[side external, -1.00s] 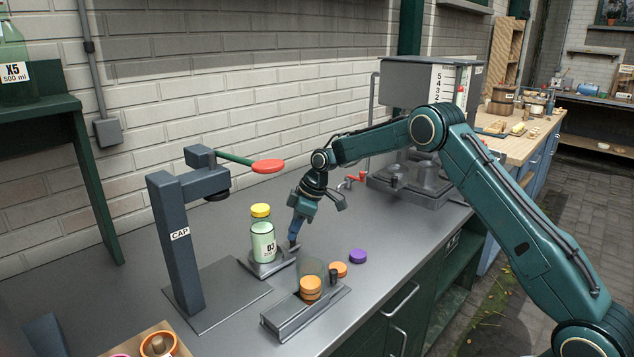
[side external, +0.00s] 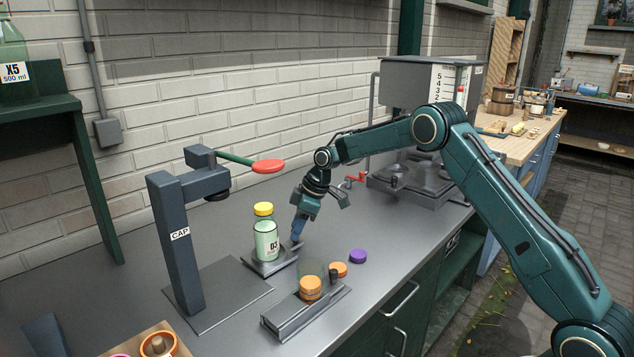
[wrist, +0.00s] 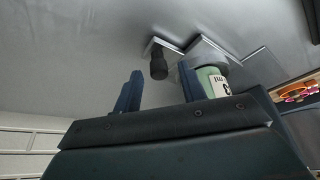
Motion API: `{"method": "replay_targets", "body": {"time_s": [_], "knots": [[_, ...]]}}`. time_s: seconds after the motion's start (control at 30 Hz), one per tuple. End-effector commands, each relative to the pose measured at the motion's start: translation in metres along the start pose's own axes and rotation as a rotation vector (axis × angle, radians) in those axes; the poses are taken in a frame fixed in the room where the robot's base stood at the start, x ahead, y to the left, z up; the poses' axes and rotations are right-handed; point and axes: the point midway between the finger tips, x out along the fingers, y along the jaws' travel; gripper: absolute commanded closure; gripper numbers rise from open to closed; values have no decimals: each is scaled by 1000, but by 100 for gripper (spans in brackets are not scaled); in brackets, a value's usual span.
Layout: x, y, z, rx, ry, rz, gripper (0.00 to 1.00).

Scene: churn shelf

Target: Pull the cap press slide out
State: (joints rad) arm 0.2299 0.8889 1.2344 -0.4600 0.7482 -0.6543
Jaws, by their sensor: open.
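The cap press (side external: 178,250) stands at left, a dark column marked CAP with a red-ended lever (side external: 268,166). Its slide (side external: 262,268) is out to the right of the press head, a small metal carrier with a bottle (side external: 267,241) upright on it, labelled and topped by a yellow cap (side external: 263,209). My gripper (side external: 297,243) is low at the slide's right end. In the wrist view my gripper (wrist: 160,88) is open and empty. The slide's dark knob (wrist: 158,66) shows just beyond the fingertips, between them in the picture.
A dispenser (side external: 420,130) stands behind.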

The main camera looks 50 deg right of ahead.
Motion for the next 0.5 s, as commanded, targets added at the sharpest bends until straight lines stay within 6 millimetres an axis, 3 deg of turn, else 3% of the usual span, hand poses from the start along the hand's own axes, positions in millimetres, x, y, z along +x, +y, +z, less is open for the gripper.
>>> {"method": "replay_targets", "body": {"time_s": [0.27,0.5], "knots": [[-26,0,0,0,1,2,59],[-66,1,0,1,2,3,59]]}}
